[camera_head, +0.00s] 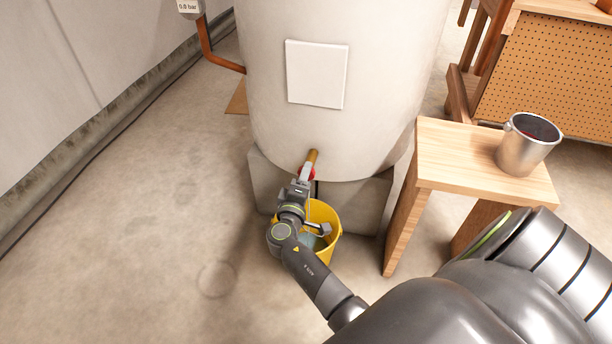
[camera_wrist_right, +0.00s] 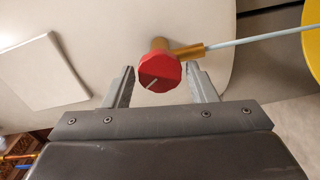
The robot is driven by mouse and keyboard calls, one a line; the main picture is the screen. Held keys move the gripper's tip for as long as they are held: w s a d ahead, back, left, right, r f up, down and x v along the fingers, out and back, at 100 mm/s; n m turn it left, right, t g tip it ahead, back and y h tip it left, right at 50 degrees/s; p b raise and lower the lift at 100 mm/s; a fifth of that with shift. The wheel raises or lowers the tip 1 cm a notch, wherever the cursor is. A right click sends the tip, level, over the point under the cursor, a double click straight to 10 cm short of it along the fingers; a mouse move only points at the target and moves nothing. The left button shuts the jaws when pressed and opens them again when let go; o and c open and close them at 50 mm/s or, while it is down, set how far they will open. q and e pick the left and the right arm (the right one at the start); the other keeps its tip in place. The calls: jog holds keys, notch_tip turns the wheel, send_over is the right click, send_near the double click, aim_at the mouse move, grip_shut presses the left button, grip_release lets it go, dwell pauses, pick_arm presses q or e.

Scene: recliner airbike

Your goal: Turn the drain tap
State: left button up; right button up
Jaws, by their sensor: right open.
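The drain tap has a red knob (camera_wrist_right: 160,72) with a pale line on its face and a brass body and spout (camera_wrist_right: 187,52). In the head view its brass pipe (camera_head: 313,156) comes out of the low front of the white tank (camera_head: 345,135). My right gripper (camera_head: 303,182) is at the tap. In the right wrist view its open fingers (camera_wrist_right: 161,78) stand on either side of the knob, with a gap seen at the right; contact at the left is unclear. A thin pale-blue stream (camera_wrist_right: 250,38) runs from the spout toward the yellow bucket (camera_wrist_right: 311,50). My left gripper is out of view.
The yellow bucket (camera_head: 333,245) stands below the tap, partly behind my right arm, with bluish water inside. A wooden stool (camera_head: 447,150) with a metal pot (camera_head: 522,155) stands to the right. Open concrete floor (camera_head: 150,210) lies to the left.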

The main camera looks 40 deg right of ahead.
jog(key=c, duration=0.5)
jog(key=shift+o, duration=0.2)
jog(key=m+b, duration=0.2)
jog(key=shift+b, duration=0.4)
jog(key=shift+f, duration=0.1)
